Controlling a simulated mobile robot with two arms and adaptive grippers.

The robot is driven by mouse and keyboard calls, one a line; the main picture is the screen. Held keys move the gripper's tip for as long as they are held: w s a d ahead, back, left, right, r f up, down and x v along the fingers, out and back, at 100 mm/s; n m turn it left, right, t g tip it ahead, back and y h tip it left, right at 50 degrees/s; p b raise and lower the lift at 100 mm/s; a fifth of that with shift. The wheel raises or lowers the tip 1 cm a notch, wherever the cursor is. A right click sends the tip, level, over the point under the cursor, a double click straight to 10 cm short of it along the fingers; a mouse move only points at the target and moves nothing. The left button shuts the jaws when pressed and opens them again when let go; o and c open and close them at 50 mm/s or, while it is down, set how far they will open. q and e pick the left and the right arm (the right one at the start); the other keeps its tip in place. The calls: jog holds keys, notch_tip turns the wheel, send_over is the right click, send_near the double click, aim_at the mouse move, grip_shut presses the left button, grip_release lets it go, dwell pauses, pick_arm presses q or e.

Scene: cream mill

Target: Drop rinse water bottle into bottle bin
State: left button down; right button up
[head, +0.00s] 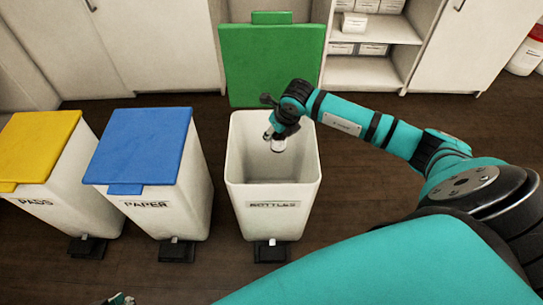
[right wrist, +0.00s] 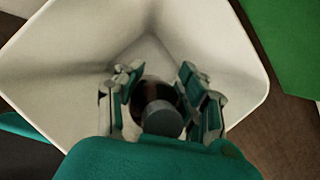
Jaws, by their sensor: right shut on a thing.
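The bottle bin (head: 273,211) is a white bin labelled BOTTLES. Its green lid (head: 270,62) stands open at the back. My right gripper (head: 275,137) is over the bin's opening, pointing down. It is shut on the rinse water bottle (head: 279,145), of which only a small pale part shows in the head view. In the right wrist view, the bottle's grey cap (right wrist: 162,118) and dark body sit between the fingers, with the white bin walls around them. A small tip of my left gripper (head: 121,299) shows at the bottom edge; its fingers are mostly out of frame.
A paper bin with a blue lid (head: 143,146) and a pads bin with a yellow lid (head: 38,147) stand to the left, both closed. Black pedals (head: 270,252) stick out at the fronts. White cabinets and a shelf (head: 362,72) with boxes line the back.

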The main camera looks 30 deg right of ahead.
jog(key=shift+f+b, duration=0.3)
jog(key=shift+f, duration=0.25)
pick_arm(q)
jog(key=shift+w+d+r+t+h, duration=0.2)
jog(key=shift+w+r+t, duration=0.25)
jog(key=shift+w, duration=0.3)
jog(key=shift+w+d+r+t+h, duration=0.1)
jog(key=shift+w+d+r+t, duration=0.25)
jog(key=shift+w, duration=0.35)
jog(key=shift+w+d+r+t+h, duration=0.1)
jog(key=shift+w+d+r+t, duration=0.1)
jog(key=shift+w+r+t, duration=0.4)
pick_arm(e)
jog(key=shift+f, duration=0.15)
pick_arm(q)
jog(key=shift+w+f, duration=0.15)
jog(key=shift+f, duration=0.1)
pick_arm(e)
jog(key=o, duration=1.3)
jog(key=v, duration=1.2)
jog(key=shift+a, duration=0.1)
